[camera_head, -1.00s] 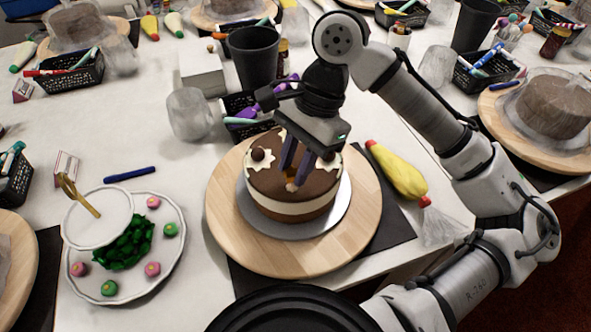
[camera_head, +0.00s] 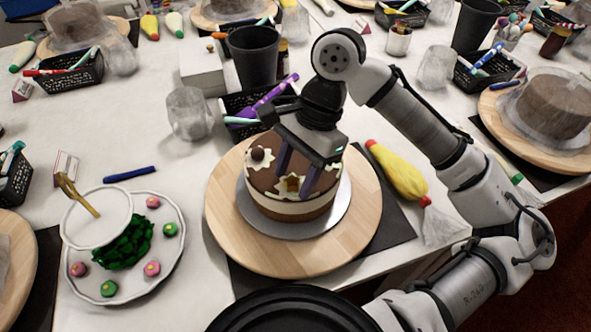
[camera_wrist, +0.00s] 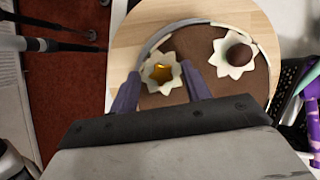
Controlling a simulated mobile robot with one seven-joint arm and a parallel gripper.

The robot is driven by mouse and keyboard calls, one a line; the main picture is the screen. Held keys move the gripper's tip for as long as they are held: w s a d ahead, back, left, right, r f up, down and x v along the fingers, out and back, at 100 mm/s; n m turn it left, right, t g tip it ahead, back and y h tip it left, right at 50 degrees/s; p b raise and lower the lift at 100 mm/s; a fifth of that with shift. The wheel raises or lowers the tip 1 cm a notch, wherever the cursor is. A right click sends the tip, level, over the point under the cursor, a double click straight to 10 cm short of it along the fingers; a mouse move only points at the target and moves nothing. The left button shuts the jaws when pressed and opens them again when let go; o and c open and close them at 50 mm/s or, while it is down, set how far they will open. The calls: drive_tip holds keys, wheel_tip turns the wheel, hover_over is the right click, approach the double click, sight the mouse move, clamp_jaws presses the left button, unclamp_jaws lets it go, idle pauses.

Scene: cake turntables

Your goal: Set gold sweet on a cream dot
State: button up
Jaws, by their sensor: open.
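The chocolate cake (camera_head: 272,207) stands on a silver board on a wooden turntable. Star-shaped cream dots lie on its top. The gold sweet (camera_wrist: 161,73) lies on the near cream dot (camera_wrist: 149,84) in the wrist view; it also shows as a small gold patch in the head view (camera_head: 292,184). Another cream dot (camera_wrist: 221,69) carries a round brown sweet (camera_wrist: 239,55). My gripper (camera_head: 294,178) is open over the cake. In the wrist view its two purple fingers (camera_wrist: 164,90) stand apart, on either side of the gold sweet's dot, with space around the sweet.
A white plate (camera_head: 163,277) with pink and green sweets and a green heap is at left. A yellow piping bag (camera_head: 398,172) lies right of the turntable (camera_head: 270,262). A clear glass (camera_head: 188,113), a black cup (camera_head: 253,57) and a pen basket stand behind.

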drive_tip(key=v, duration=1.2)
drive_tip(key=shift+r, duration=0.1)
